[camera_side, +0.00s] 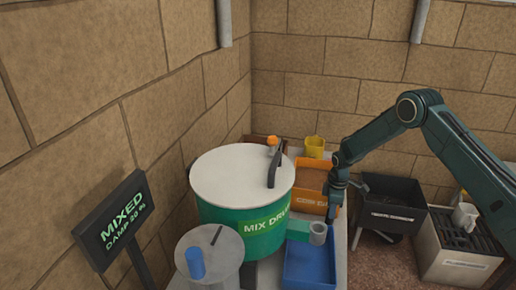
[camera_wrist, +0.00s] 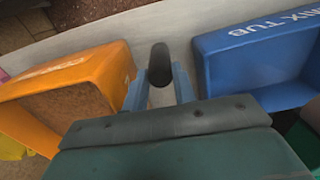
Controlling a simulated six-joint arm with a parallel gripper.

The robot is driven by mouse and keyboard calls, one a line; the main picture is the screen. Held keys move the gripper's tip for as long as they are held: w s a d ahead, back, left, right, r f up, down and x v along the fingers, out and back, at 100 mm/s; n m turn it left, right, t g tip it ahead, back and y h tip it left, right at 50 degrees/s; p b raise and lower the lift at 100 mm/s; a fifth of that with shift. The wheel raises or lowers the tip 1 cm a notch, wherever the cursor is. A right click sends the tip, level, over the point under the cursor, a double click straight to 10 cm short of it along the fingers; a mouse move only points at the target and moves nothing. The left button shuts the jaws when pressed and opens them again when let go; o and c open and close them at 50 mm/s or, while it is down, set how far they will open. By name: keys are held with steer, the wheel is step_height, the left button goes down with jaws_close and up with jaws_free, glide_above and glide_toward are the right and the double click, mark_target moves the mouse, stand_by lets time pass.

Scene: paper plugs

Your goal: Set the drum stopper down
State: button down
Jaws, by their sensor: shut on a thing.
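My gripper (camera_wrist: 160,90) is shut on a dark, round-ended cylinder, which I take to be the drum stopper (camera_wrist: 160,62). In the side view my gripper (camera_side: 333,200) points down between the orange bin and the blue tub, just behind the drum's spout. The stopper is too small there to make out clearly. The green mix drum (camera_side: 225,226) has a pale lid with a black lever. Its green spout ends in a grey ring (camera_side: 318,232) above the blue tub. Whether the stopper touches the bench cannot be told.
The blue mix tub (camera_side: 310,270) also shows in the wrist view (camera_wrist: 225,75). The orange bin (camera_side: 312,207) holds brown material and appears at left in the wrist view (camera_wrist: 65,80). A pale bench strip (camera_wrist: 160,28) lies between them. A dark hopper (camera_side: 392,205) stands right.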

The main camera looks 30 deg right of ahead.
steer(key=shift+f, duration=0.1)
steer(key=c, duration=1.1)
jaws_free()
step_height(320, 180, up, 12)
steer(key=shift+r, duration=0.1)
steer(key=shift+r, duration=0.1)
